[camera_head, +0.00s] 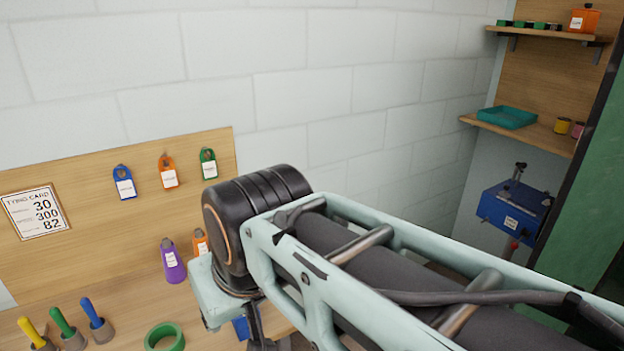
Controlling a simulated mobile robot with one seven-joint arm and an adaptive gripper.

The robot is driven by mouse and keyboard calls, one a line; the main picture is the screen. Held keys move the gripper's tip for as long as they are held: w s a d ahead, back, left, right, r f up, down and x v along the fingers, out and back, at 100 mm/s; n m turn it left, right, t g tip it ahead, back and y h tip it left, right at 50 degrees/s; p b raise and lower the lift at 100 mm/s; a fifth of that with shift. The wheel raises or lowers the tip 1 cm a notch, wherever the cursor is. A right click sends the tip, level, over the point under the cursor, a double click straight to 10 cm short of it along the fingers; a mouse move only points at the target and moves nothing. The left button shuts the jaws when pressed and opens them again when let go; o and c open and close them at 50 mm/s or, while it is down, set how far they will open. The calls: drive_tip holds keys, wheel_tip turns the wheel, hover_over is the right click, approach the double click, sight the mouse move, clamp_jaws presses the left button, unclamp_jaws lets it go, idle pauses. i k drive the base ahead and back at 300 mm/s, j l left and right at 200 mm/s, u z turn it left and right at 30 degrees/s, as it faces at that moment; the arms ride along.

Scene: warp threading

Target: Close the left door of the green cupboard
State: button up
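A tall green panel (591,215) with a dark edge stands at the right border of the head view. It looks like part of the green cupboard, perhaps a door, but most of it is cut off by the frame. I cannot tell from this piece whether the left door is open or shut. My arm, pale green with a black joint, crosses the lower middle and right of the picture. It hides the lower part of the view in front of the panel. My gripper's fingers do not show.
A wooden board with a card (36,212) and hanging coloured tags is at the left. Coloured-handled tools and a green ring (165,337) are on the bench below. Shelves with a teal tray (507,117) are at the upper right. A blue device (514,208) stands beside the green panel.

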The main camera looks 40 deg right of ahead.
sight(582, 231)
drive_tip(key=z, duration=1.25)
drive_tip(key=i+l+z, duration=0.1)
drive_tip(key=z, duration=0.3)
drive_tip(key=i+z, duration=0.1)
drive_tip(key=z, duration=0.35)
drive_tip(key=i+z, duration=0.1)
drive_tip(key=z, duration=0.3)
drive_tip(key=i+z, duration=0.3)
drive_tip(key=z, duration=0.2)
drive_tip(key=i+j+z, duration=0.25)
drive_tip(key=z, duration=0.2)
drive_tip(key=i+j+z, duration=0.15)
drive_tip(key=i+j, duration=0.25)
drive_tip(key=i+j+z, duration=0.15)
drive_tip(key=i+j, duration=0.2)
drive_tip(key=j, duration=0.3)
